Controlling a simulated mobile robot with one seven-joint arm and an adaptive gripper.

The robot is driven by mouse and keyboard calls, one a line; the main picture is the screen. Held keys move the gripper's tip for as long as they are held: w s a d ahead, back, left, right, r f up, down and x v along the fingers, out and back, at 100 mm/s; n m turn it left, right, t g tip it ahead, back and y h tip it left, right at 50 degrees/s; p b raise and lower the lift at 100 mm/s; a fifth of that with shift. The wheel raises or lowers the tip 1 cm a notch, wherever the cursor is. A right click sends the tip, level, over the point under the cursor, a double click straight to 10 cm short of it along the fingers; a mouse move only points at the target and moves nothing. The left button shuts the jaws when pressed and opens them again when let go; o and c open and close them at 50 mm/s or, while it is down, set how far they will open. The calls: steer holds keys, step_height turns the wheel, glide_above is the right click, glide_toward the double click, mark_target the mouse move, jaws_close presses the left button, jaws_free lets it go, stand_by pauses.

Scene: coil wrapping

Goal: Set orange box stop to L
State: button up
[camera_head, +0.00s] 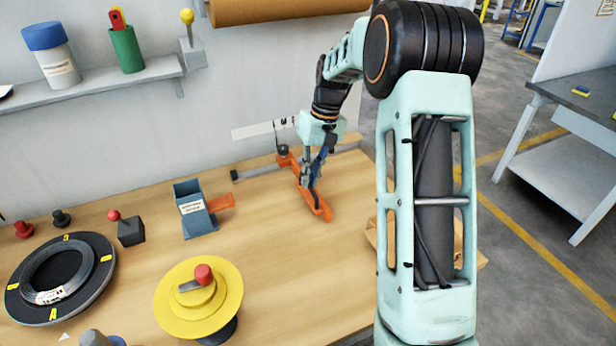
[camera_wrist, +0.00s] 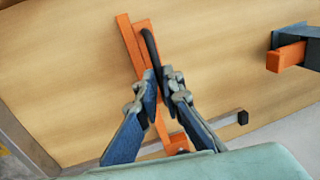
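The orange box stop (camera_head: 323,209) is a long orange arm reaching from the rail at the back of the bench toward the front. It also shows in the wrist view (camera_wrist: 129,38), with a dark narrow strip along it. My gripper (camera_head: 309,182) is low over the arm of the stop. In the wrist view its fingers (camera_wrist: 160,82) are close together, with a narrow gap around the orange arm and dark strip. Whether they press on it is unclear.
A blue-grey holder with an orange block (camera_head: 197,222) stands further left. A yellow round dispenser (camera_head: 172,307) and a black ring (camera_head: 94,302) are in front. Bare bench lies between.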

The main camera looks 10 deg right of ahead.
steer(key=o, duration=0.4)
step_height(320, 180, up, 12)
steer(key=d, duration=0.2)
steer(key=shift+w+d, duration=0.15)
steer(key=shift+w, duration=0.1)
